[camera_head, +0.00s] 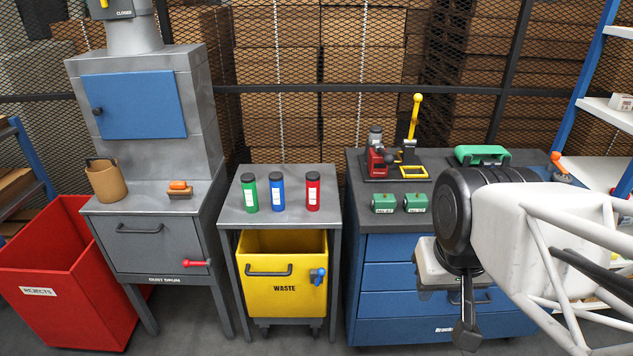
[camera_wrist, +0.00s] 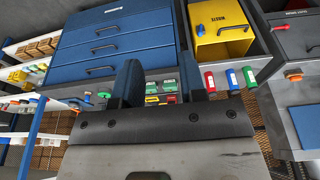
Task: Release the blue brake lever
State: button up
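The blue brake lever (camera_head: 318,276) is on the right side of the front of the yellow waste bin (camera_head: 262,271), under the grey table. It also shows as a small blue piece on the bin in the wrist view (camera_wrist: 199,29). Its exact angle is too small to tell. My gripper (camera_head: 466,335) is in front of the blue drawer cabinet, to the right of the lever and clear of it. In the wrist view my gripper's two dark fingers (camera_wrist: 162,72) stand wide apart with nothing between them.
Green, blue and red canisters stand on the grey table (camera_head: 232,213). Left are the dust drum (camera_head: 150,240) with a red-knobbed lever (camera_head: 194,263) and a red rejects bin (camera_head: 40,285). The blue drawer cabinet (camera_head: 385,331) stands right. Floor before the bin looks clear.

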jog(key=shift+w+d+f, duration=0.15)
jog(key=shift+w+f, duration=0.1)
jog(key=shift+w, duration=0.35)
jog(key=w+a+f+n+h, duration=0.1)
jog(key=w+f+n+h, duration=0.3)
jog(key=w+f, duration=0.45)
jog(key=w+a+f+n+g+h, duration=0.1)
jog(key=w+f+n+h, duration=0.35)
jog(key=w, duration=0.75)
jog(key=w+a+f+n+h, duration=0.1)
jog(key=w+f+n+h, duration=0.35)
jog(key=w+f, duration=0.45)
jog(key=n+t+y, duration=0.3)
jog(key=n+t, duration=1)
jog(key=n, duration=0.1)
send_near(319, 278)
jog(key=x, duration=0.3)
jog(key=shift+w+d, duration=0.1)
jog(key=shift+w, duration=0.05)
jog(key=shift+x, duration=3.75)
